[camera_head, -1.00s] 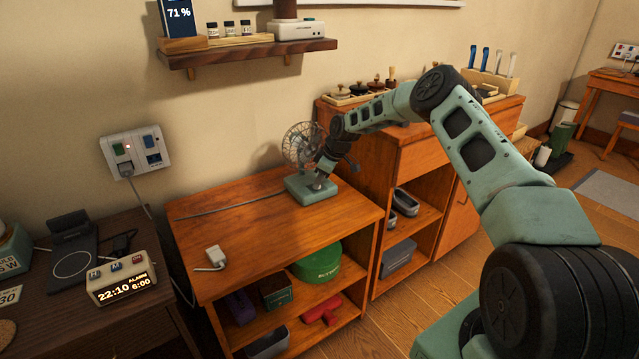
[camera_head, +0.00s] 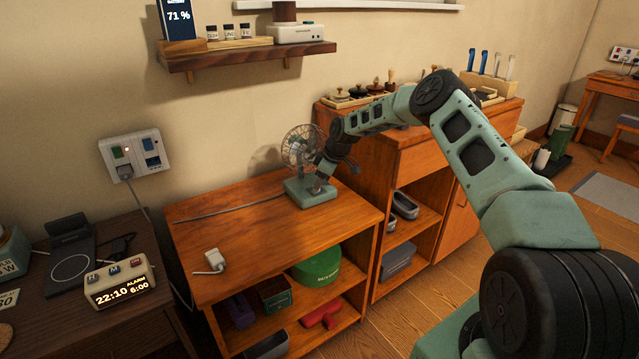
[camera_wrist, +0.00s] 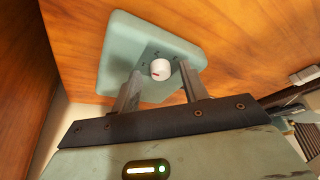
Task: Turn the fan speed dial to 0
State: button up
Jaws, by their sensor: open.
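The fan (camera_head: 301,150) stands on the wooden cabinet top, its wire cage above a pale green base (camera_head: 301,194). In the wrist view the base (camera_wrist: 125,40) shows from above with a white dial (camera_wrist: 160,69) on it. My gripper (camera_wrist: 160,88) is open, with one finger on each side of the dial. I cannot tell whether the fingers touch it. In the head view my gripper (camera_head: 320,180) is at the front of the fan and partly hides the base.
A grey cable runs left from the fan along the cabinet top (camera_head: 255,235). A white plug adapter (camera_head: 212,262) lies near the left front. A taller cabinet (camera_head: 400,155) stands close on the right, and a wall shelf (camera_head: 250,55) hangs above.

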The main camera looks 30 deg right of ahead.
jog(key=v, duration=1.7)
jog(key=shift+r, duration=0.15)
jog(key=shift+s+d+p, duration=0.1)
jog(key=shift+p, duration=0.2)
